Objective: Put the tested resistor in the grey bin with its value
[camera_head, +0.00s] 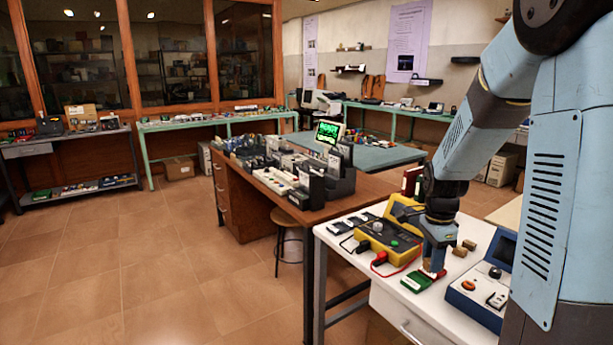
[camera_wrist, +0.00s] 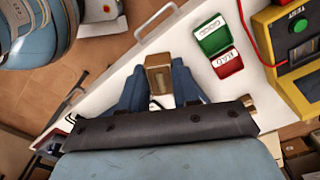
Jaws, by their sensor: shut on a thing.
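My gripper (camera_head: 434,268) is low over the white table in the head view. In the wrist view my gripper (camera_wrist: 158,85) has its two blue fingers shut on a tan, block-shaped resistor (camera_wrist: 158,78), which sits between the fingertips. Its printed value cannot be read. In the head view the held resistor is hidden by the gripper. Grey bins with white labels (camera_head: 313,190) stand on the brown desk, left of and beyond my gripper. Their labels are too small to read. Two other tan blocks (camera_head: 464,248) lie on the white table, right of the gripper.
A yellow tester (camera_head: 385,238) with a red lead stands left of my gripper. A small green-and-red box (camera_head: 416,283) lies just before it; its two halves (camera_wrist: 220,50) show in the wrist view. A blue instrument (camera_head: 483,290) stands to the right. A stool (camera_head: 287,220) stands beside the desk.

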